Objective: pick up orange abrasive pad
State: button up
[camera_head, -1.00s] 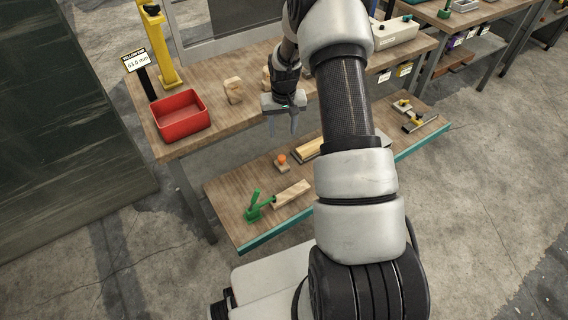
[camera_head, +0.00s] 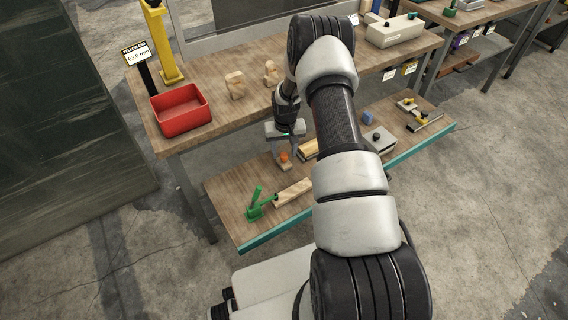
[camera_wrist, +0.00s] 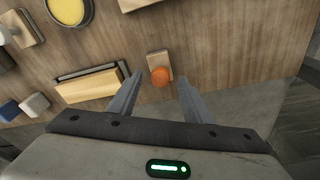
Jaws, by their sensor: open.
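The orange abrasive pad (camera_head: 284,157) is a small round orange piece on a small wooden block on the lower shelf. In the wrist view the orange pad (camera_wrist: 159,76) lies between my two fingertips as seen from the camera, with its wooden block (camera_wrist: 157,59) behind it. My gripper (camera_head: 286,149) is open and points down just above the pad. The fingers appear on either side of the pad, with gaps left and right. I cannot tell the exact height between fingertips and pad.
A green clamp (camera_head: 258,206) and a wooden piece (camera_head: 292,191) lie nearby at the front of the shelf. A wooden block (camera_wrist: 90,85) lies left of the pad in the wrist view. The upper bench (camera_head: 222,118) with a red bin (camera_head: 181,112) overhangs behind.

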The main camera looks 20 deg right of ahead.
aim_at(284, 154)
notch_tip(284, 154, down, 3)
jog(key=shift+w+r, duration=0.1)
jog(key=shift+w, duration=0.05)
jog(key=shift+c, duration=0.4)
grip_shut()
jog(key=shift+r, duration=0.15)
notch_tip(284, 154, up, 10)
jog(key=shift+f+p, duration=0.1)
jog(key=shift+p, duration=0.8)
